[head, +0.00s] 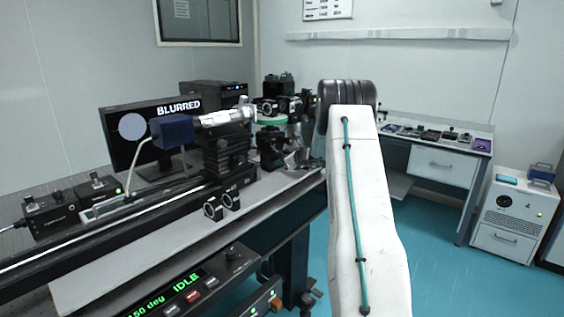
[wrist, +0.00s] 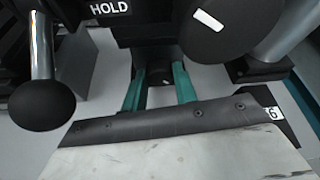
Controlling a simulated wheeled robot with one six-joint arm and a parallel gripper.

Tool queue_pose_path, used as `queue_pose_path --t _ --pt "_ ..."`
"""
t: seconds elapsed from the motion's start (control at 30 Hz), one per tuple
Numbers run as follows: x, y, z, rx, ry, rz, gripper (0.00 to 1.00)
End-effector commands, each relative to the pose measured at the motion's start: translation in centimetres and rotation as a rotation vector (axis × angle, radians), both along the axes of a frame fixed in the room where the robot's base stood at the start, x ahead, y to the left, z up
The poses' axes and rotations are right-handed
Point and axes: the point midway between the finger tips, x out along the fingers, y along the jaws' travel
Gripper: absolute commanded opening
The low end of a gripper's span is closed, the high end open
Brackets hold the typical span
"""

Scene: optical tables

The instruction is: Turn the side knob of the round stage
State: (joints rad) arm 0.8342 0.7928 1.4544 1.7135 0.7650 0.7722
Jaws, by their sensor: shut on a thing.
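In the wrist view the two teal fingers of my gripper (wrist: 159,88) reach forward on either side of a small dark side knob (wrist: 160,76), and are shut on it. The knob sits below a black body marked HOLD (wrist: 110,9), which looks like part of the stage. A large round black part with a white mark (wrist: 208,20) is at upper right. In the head view my arm hides much of the gripper's area; dark stage hardware (head: 270,146) stands just left of it. I cannot make out the knob there.
A monitor (head: 120,150) reads BLURRED. A black ball-ended handle (wrist: 41,104) is left of my fingers, and a metal post (wrist: 280,38) is at right. A side bench (head: 440,162) and white cabinet (head: 512,215) stand beyond clear blue floor.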

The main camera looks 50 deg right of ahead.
Motion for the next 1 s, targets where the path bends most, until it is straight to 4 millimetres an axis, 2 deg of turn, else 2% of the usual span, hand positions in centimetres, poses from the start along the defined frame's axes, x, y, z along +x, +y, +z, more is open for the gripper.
queue_pose_path --t 0.07,0.4,0.8,1.0 --pt "-0.1 0.1 -0.3 0.002 0.003 0.000 0.38" --pt "-0.5 0.0 0.0 0.001 0.002 -0.001 0.38" --pt "-6.2 0.0 2.3 0.001 0.003 -0.001 0.38" --pt "-7.3 0.1 2.7 0.002 0.002 0.000 0.38"
